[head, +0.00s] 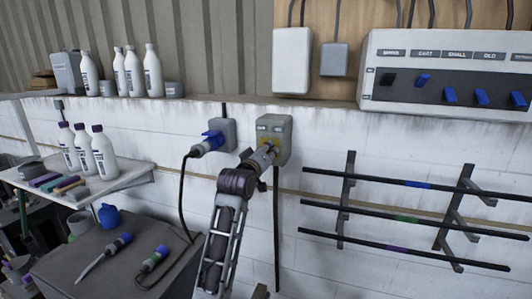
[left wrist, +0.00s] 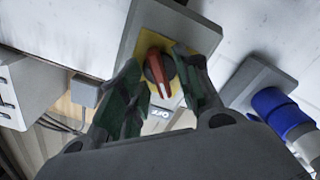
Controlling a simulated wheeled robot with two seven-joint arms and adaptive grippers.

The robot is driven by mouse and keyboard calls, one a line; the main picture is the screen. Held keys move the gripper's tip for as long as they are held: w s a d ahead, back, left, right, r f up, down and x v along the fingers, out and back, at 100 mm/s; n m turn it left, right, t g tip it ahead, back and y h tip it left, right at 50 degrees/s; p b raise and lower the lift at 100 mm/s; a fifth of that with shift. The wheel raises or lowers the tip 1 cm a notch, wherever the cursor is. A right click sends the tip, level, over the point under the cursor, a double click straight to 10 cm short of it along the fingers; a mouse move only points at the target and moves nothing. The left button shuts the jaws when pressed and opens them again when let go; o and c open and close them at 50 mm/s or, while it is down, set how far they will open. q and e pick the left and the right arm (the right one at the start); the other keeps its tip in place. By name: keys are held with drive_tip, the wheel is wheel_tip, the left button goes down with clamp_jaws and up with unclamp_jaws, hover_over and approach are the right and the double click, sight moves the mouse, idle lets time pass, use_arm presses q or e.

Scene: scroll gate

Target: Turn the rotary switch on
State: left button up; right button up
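The rotary switch is a grey-green wall box (head: 286,131) with a yellow plate. In the left wrist view its knob (left wrist: 160,72) is black with a red handle, set on the yellow plate (left wrist: 186,50). My left gripper (head: 269,153) is in front of the box and hides the knob in the head view. In the left wrist view my left gripper (left wrist: 163,75) is open, with one finger on each side of the knob. I cannot tell whether either finger touches it. The red handle points toward the gripper's palm in that view. My right gripper is not in view.
A blue plug (head: 208,144) sits in a grey socket just left of the switch. A rack of dark rods (head: 400,214) is on the wall at the right. A switch panel (head: 450,75) is above it. A bench with tools (head: 60,265) stands at the lower left.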

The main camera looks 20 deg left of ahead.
use_arm(q)
drive_tip(key=shift+c, duration=0.3)
clamp_jaws()
drive_tip(key=shift+m, duration=8)
drive_tip(key=shift+f, duration=0.1)
